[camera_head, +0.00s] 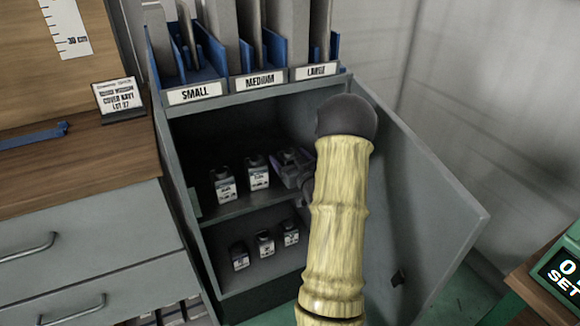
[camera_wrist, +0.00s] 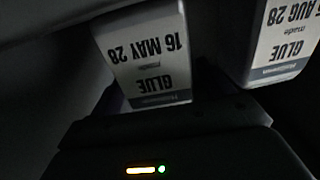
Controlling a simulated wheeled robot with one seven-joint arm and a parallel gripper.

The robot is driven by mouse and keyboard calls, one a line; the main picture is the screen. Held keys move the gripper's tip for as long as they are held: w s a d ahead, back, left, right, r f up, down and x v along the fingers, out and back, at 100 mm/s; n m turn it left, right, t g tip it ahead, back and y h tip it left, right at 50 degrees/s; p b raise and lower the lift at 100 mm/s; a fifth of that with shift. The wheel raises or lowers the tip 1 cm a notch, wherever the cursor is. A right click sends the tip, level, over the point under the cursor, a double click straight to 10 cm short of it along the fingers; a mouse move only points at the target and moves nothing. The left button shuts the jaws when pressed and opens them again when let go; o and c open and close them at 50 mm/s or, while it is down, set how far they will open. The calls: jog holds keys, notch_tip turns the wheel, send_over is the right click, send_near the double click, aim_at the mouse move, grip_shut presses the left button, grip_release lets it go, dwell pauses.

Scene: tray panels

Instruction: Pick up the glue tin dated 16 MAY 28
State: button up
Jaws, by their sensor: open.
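The glue tin dated 16 MAY 28 (camera_wrist: 150,50) shows its white label upside down in the wrist view, close in front of my gripper (camera_wrist: 165,125). In the head view my gripper (camera_head: 294,172) is inside the cabinet at the right end of the upper shelf. It is open and partly covers the tin there. I cannot tell whether its fingers, dark in the wrist view, stand on both sides of the tin. A second glue tin (camera_wrist: 284,40), its label ending in AUG 28, stands to the right in the wrist view.
Two more tins, one left (camera_head: 223,187) and one middle (camera_head: 257,172), stand on the upper shelf. Several tins (camera_head: 265,243) stand on the lower shelf. The cabinet door (camera_head: 425,190) is open on the right. Labelled blue racks (camera_head: 200,80) top the cabinet.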

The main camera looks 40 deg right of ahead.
jog(key=shift+w, duration=0.15)
jog(key=c, duration=1.3)
jog(key=shift+w, duration=0.1)
